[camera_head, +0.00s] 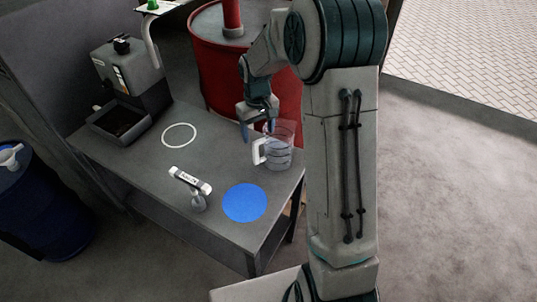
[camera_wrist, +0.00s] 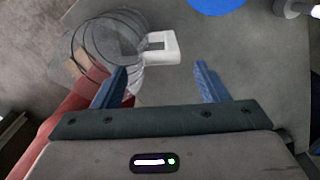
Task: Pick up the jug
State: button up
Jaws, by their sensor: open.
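The jug (camera_head: 279,153) is clear with dark bands and a white handle (camera_head: 258,151) on its left side. It stands upright near the right edge of the grey table. My gripper (camera_head: 257,133) is open and empty, close above and behind the jug in the head view. In the wrist view the jug (camera_wrist: 105,45) lies at upper left and its white handle (camera_wrist: 160,48) points right, beyond the gap between my open blue fingers (camera_wrist: 165,80). The left finger overlaps part of the jug in that view; I cannot tell whether it touches.
The table (camera_head: 150,185) bears a blue disc (camera_head: 244,203), a white ring (camera_head: 179,135), a small labelled stand (camera_head: 191,182) and a grey machine with a tray (camera_head: 122,118). A red drum (camera_head: 207,60) stands behind the table. A blue barrel (camera_head: 40,215) is at left.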

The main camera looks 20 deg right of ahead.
aim_at(259, 141)
jog(key=shift+s+f+p, duration=0.2)
jog(key=shift+f, duration=1.4)
jog(key=shift+s+f+p, duration=0.15)
jog(key=shift+f+p, duration=0.05)
jog(key=shift+f, duration=1.35)
jog(key=shift+r, duration=0.1)
grip_shut()
